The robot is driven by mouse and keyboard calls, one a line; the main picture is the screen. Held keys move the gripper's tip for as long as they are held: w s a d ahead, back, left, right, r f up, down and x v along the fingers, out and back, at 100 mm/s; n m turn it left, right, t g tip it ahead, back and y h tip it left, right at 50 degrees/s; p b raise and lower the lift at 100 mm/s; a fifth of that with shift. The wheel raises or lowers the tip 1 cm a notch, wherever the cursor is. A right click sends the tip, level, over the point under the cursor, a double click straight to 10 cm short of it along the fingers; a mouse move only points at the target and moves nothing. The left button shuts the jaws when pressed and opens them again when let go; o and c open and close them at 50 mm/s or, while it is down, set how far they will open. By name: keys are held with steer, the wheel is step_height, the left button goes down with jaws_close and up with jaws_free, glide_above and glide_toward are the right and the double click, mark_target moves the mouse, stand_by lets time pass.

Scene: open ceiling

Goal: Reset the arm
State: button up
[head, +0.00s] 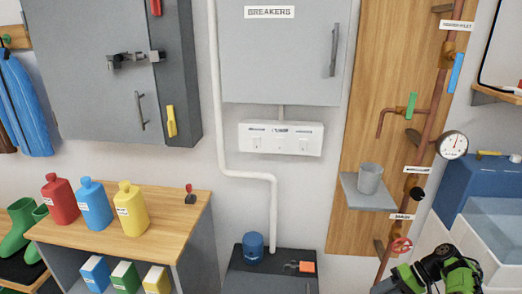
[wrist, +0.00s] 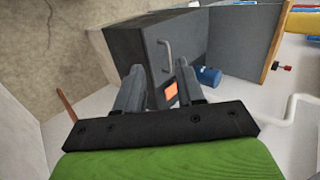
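My arm (head: 440,270), green and black, shows at the lower right of the head view, in front of the wooden panel's foot and the sink. In the wrist view, my gripper (wrist: 159,78) has its two grey fingers spread apart with a clear gap. Nothing is held between them. Beyond the fingers, the wrist view shows a dark grey cabinet (wrist: 148,45) with a handle, an orange patch and a blue cylinder (wrist: 208,77). The fingertips appear apart from these things.
The head view shows a low cabinet (head: 270,280) with the blue cylinder on top, and a wooden counter (head: 160,222) with red, blue and yellow bottles. A pipe panel (head: 385,60) bears valves, a gauge (head: 452,145) and a shelf with a grey cup (head: 369,178). A sink (head: 490,235) is at right.

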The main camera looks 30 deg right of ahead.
steer(key=w+a+r+n+g+h, duration=0.2)
steer(key=w+a+r+n+g, duration=0.1)
steer(key=w+a+r, duration=0.7)
steer(key=w+a+r+n+g+h, duration=0.15)
steer(key=a+r+h, duration=0.25)
steer(key=a+r, duration=1.1)
steer(key=s+a+n+t+h, duration=0.2)
steer(key=s+a+t, duration=0.4)
steer(key=s+a, duration=1.1)
step_height(320, 180, up, 13)
steer(key=d+p, duration=0.1)
steer(key=p, duration=1.1)
steer(key=shift+s+d, duration=0.15)
steer(key=shift+g, duration=0.25)
